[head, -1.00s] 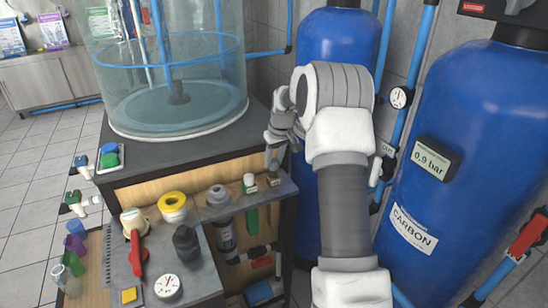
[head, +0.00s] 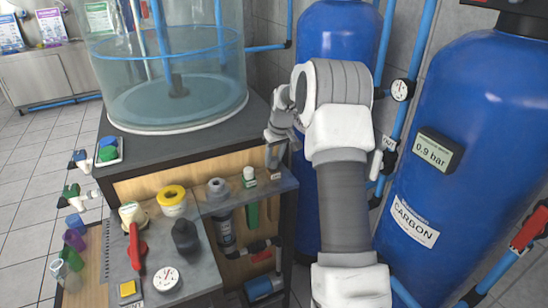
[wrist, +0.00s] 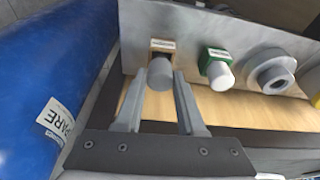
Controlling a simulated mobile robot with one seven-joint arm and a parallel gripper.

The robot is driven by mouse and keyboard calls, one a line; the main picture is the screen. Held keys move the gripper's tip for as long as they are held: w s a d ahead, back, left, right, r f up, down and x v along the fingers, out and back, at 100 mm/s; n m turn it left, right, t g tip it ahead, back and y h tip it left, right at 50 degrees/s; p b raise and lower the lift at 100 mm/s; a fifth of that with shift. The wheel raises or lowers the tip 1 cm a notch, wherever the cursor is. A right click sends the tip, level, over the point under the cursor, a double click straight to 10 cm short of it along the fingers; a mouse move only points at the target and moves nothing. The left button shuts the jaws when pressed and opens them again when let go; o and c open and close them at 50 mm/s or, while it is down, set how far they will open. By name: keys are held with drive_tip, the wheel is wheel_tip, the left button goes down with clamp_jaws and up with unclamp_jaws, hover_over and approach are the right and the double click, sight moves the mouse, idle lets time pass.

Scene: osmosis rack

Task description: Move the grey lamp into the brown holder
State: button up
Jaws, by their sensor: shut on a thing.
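The grey lamp (wrist: 160,75) is a short grey cylinder. In the wrist view it stands between the two fingers of my gripper (wrist: 160,112), which is shut on it. The brown holder (wrist: 162,45), a small block with a white label, is directly behind the lamp and partly hidden by it. I cannot tell how deep the lamp sits in it. In the head view my gripper (head: 275,146) is over the right end of the shelf, above the brown holder (head: 276,174); the lamp is hard to make out there.
A green holder with a white lamp (wrist: 218,72) stands right beside the brown one in the wrist view, then a grey ringed fitting (wrist: 272,74). A blue tank (wrist: 50,85) is close on the left. In the head view, a clear tank (head: 175,105) stands behind the shelf.

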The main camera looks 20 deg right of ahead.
drive_tip(key=shift+f+b, duration=0.35)
drive_tip(key=shift+f, duration=0.25)
drive_tip(key=o, duration=1.4)
drive_tip(key=shift+o, duration=0.2)
drive_tip(key=shift+r, duration=0.15)
drive_tip(key=shift+r+p, duration=2.55)
drive_tip(key=shift+r, duration=1.3)
